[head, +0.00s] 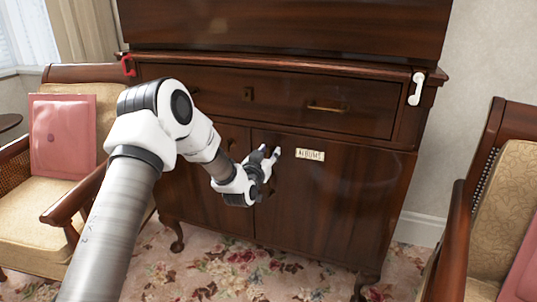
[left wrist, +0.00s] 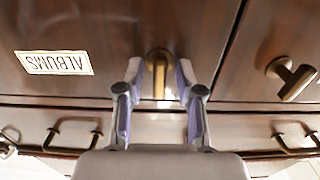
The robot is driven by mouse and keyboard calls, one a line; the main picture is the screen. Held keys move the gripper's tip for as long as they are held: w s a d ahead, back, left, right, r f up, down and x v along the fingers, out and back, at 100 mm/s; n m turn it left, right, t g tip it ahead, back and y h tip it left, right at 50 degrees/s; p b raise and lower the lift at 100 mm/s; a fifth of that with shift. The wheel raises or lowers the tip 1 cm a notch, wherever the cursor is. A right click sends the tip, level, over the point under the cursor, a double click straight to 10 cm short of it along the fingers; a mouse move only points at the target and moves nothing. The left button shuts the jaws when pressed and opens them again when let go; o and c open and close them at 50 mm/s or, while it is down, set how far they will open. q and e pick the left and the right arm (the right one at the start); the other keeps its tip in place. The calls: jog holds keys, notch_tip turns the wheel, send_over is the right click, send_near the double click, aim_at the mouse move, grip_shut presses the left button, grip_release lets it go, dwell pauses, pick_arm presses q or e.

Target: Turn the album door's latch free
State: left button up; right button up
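The album door (head: 333,200) is the right-hand dark wood door of the cabinet, with a label reading "ALBUMS" (head: 310,155). It looks closed. In the left wrist view the label (left wrist: 54,63) appears upside down, and the brass latch (left wrist: 159,78) has its bar lined up with the picture's vertical. My left gripper (head: 270,152) is at the door's upper left corner. Its two fingers (left wrist: 163,80) are open, one on each side of the latch; I cannot tell whether either touches it. In the head view the gripper hides the latch. My right gripper is not in view.
A second latch (left wrist: 290,78) sits on the neighbouring door. A drawer (head: 270,98) with brass handles (head: 328,108) is above the doors. Red (head: 128,65) and white (head: 416,88) pieces are at the cabinet's top corners. Armchairs (head: 60,150) (head: 500,190) stand on both sides.

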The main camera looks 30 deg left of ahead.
pick_arm(q)
grip_shut()
jog(key=m+p, duration=0.3)
jog(key=shift+r, duration=0.2)
jog(key=m+p, duration=0.5)
jog(key=shift+d, duration=0.15)
jog(key=m+p, duration=0.5)
jog(key=shift+f+m, duration=0.15)
jog(key=shift+m, duration=0.25)
jog(key=m+p, duration=0.1)
jog(key=m, duration=0.1)
jog(key=m+p, duration=0.1)
jog(key=m, duration=0.1)
jog(key=shift+f+p, duration=0.25)
jog(key=shift+p, duration=0.05)
